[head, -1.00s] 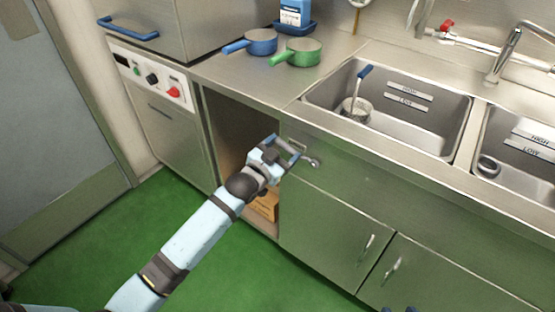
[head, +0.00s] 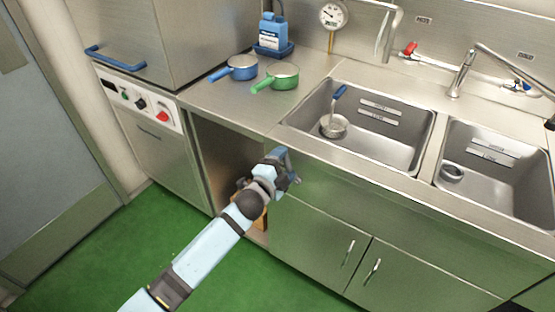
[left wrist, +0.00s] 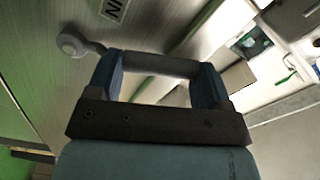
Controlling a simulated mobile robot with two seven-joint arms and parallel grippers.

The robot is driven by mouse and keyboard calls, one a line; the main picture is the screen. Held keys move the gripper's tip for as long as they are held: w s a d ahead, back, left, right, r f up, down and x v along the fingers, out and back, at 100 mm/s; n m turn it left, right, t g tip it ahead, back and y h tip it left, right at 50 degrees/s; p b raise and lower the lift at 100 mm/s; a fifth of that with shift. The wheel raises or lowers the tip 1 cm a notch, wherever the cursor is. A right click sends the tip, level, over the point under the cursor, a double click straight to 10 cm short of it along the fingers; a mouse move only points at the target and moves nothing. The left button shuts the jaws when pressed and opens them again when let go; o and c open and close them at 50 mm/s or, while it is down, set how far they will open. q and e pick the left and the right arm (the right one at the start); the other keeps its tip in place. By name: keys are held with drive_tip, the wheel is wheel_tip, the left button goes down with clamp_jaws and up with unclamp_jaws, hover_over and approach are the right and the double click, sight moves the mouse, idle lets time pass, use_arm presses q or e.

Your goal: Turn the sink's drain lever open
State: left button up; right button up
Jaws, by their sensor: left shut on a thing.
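The drain lever is a grey bar (left wrist: 158,64) with a round knob-like end (left wrist: 72,43) in the left wrist view. It sits at the sink cabinet's front, below the counter edge. My left gripper (head: 288,168) is at the cabinet's upper left corner. In the left wrist view, its two blue fingers (left wrist: 157,82) are shut on the bar, one near each end. In the head view the gripper hides most of the lever, so its angle is hard to tell. The sink (head: 300,112) has two basins above and to the right. My right gripper is out of view.
A ladle (head: 334,126) stands in the left basin and a ring-shaped drain piece (head: 452,172) in the right one. Blue (head: 241,68) and green (head: 282,77) pans are on the counter. An open cabinet bay (head: 225,160) lies left of the gripper. Green floor is clear.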

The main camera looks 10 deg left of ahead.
use_arm(q)
drive_tip(key=shift+s+d+r+m, duration=0.15)
drive_tip(key=shift+d+m, duration=0.25)
drive_tip(key=shift+m, duration=0.2)
drive_tip(key=shift+s+d+r+m, duration=0.1)
drive_tip(key=shift+d+m, duration=0.3)
drive_tip(key=shift+m, duration=0.2)
drive_tip(key=shift+s+d+m+p, duration=0.3)
drive_tip(key=shift+d+m, duration=0.4)
drive_tip(key=shift+m, duration=0.3)
drive_tip(key=o, duration=1.3)
drive_tip(key=v, duration=1.3)
drive_tip(key=shift+s+a, duration=0.1)
drive_tip(key=shift+s, duration=0.25)
